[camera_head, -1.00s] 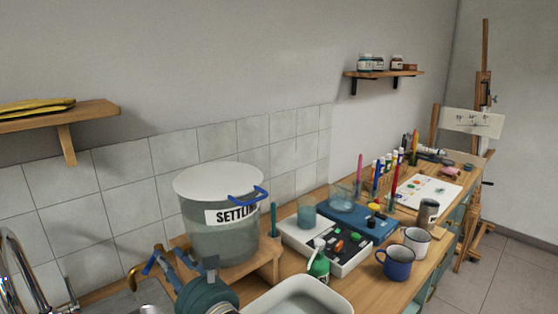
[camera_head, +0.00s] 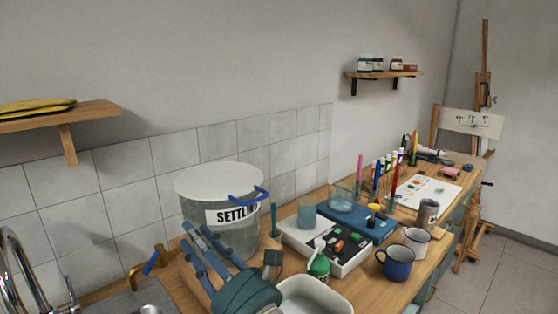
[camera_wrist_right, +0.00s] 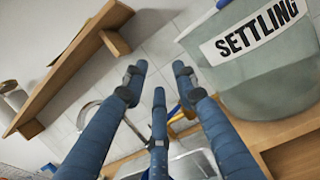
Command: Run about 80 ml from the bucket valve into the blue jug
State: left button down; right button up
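The clear bucket (camera_head: 225,232) with a white lid and a "SETTLING" label stands on a wooden stand (camera_head: 270,262). It also shows in the wrist view (camera_wrist_right: 270,75). A brass valve with a blue lever (camera_head: 151,263) shows at its lower left, beside the sink. In the wrist view the valve (camera_wrist_right: 182,118) is partly hidden behind my fingers. My right gripper (camera_head: 187,240) is in front of the bucket, right of the lever and apart from it. Its fingers are spread with nothing between them, also in the wrist view (camera_wrist_right: 160,78). I cannot make out a blue jug. My left gripper is out of view.
The sink (camera_head: 125,303) and chrome tap (camera_head: 20,270) are at lower left. A shelf (camera_head: 75,118) juts out at upper left.

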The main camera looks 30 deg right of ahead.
jog(key=w+d+r+m+t+h, duration=0.1)
jog(key=d+r+m, duration=0.4)
jog(key=d, duration=0.5)
jog(key=w+d+r+m+t+h, duration=0.2)
jog(key=d+r+m, duration=0.3)
jog(key=d, duration=0.5)
jog(key=shift+w+r+m+h, duration=0.3)
jog(key=shift+r+m+h, duration=0.1)
jog(key=shift+r+h, duration=0.1)
jog(key=shift+t, duration=0.3)
